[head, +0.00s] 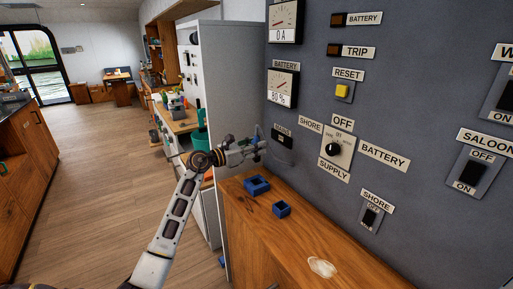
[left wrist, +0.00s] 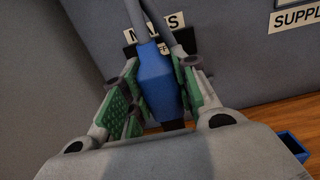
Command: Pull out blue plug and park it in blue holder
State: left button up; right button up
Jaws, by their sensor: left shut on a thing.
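My left gripper (head: 262,146) is in front of the grey panel, just left of the black mains socket plate (head: 282,139). In the left wrist view, the left gripper (left wrist: 165,100) is shut on the blue plug (left wrist: 155,72), with green pads on both sides. Grey cables run up from the plug's top, and its dark end points down. The plug looks clear of the socket plate (left wrist: 186,43) behind it. My right gripper is not in view.
The wooden counter top (head: 290,240) is mostly bare, with a pale patch (head: 322,267) near the front. The panel carries a rotary selector (head: 334,149), a yellow reset button (head: 343,91) and switches. A grey cabinet (head: 225,75) stands behind my left arm.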

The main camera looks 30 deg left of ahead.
pick_arm(q)
jog(key=shift+r+p, duration=1)
jog(key=shift+r, duration=0.4)
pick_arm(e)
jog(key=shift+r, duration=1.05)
pick_arm(q)
jog(key=shift+d, duration=0.1)
